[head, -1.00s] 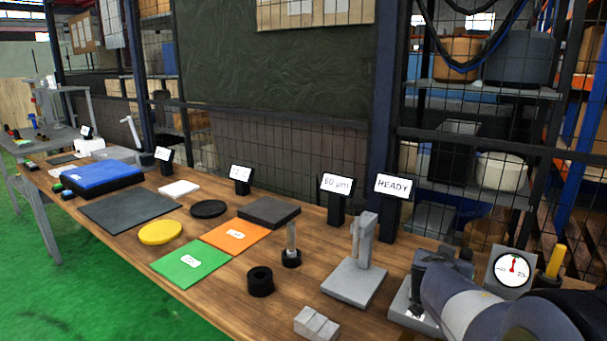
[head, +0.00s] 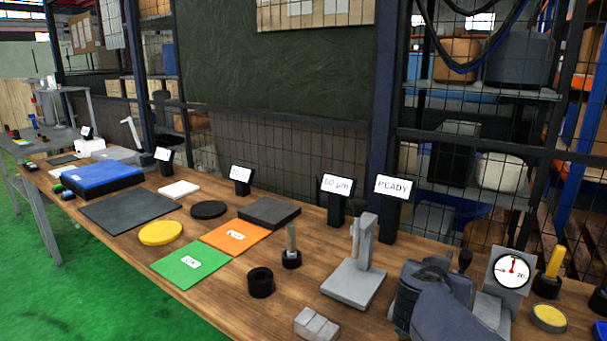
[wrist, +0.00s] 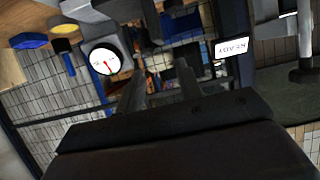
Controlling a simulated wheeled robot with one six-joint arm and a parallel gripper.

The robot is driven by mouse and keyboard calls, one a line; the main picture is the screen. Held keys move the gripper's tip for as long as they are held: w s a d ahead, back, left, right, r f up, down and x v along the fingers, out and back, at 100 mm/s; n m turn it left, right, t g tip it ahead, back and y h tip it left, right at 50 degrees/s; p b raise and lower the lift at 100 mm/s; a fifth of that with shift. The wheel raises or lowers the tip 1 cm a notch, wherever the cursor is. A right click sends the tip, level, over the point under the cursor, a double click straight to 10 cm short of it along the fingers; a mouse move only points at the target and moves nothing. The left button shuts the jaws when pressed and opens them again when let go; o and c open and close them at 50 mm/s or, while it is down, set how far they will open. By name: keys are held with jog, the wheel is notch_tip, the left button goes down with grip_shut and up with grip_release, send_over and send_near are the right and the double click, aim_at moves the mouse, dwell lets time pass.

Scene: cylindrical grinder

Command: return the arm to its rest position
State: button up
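My arm (head: 440,312) reaches in from the bottom right of the head view, over the front of the bench. The fingertips cannot be made out there. In the wrist view my gripper (wrist: 159,84) shows two fingers apart with a clear gap between them. It is open, and nothing shows between the fingers. The wrist view is turned over, with the dial gauge (wrist: 104,60) left of the fingers and the READY sign (wrist: 231,49) right of them.
The dial gauge block (head: 512,272) stands close right of my arm. A grey stand (head: 358,275) is close left. A yellow-handled tool (head: 554,264) and a yellow-topped pot (head: 548,318) are at far right. Signs line the back.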

jog(key=b+x, duration=0.1)
jog(key=x, duration=0.9)
jog(key=shift+f, duration=0.2)
jog(key=shift+s+a+r+p, duration=0.1)
jog(key=shift+s+r+p, duration=0.1)
jog(key=shift+r, duration=0.3)
jog(key=shift+s+a+r+p, duration=0.15)
jog(key=shift+r, duration=0.35)
jog(key=s+a+b, duration=0.3)
jog(key=s+a, duration=0.7)
jog(key=s, duration=0.4)
jog(key=w+d+r+m+g+h+p, duration=0.1)
jog(key=d+m+g+h+p, duration=0.2)
jog(key=d, duration=0.6)
jog(key=shift+w+d+r+m, duration=0.2)
jog(key=shift+w+m, duration=0.15)
jog(key=shift+m, duration=0.05)
jog(key=shift+s, duration=0.1)
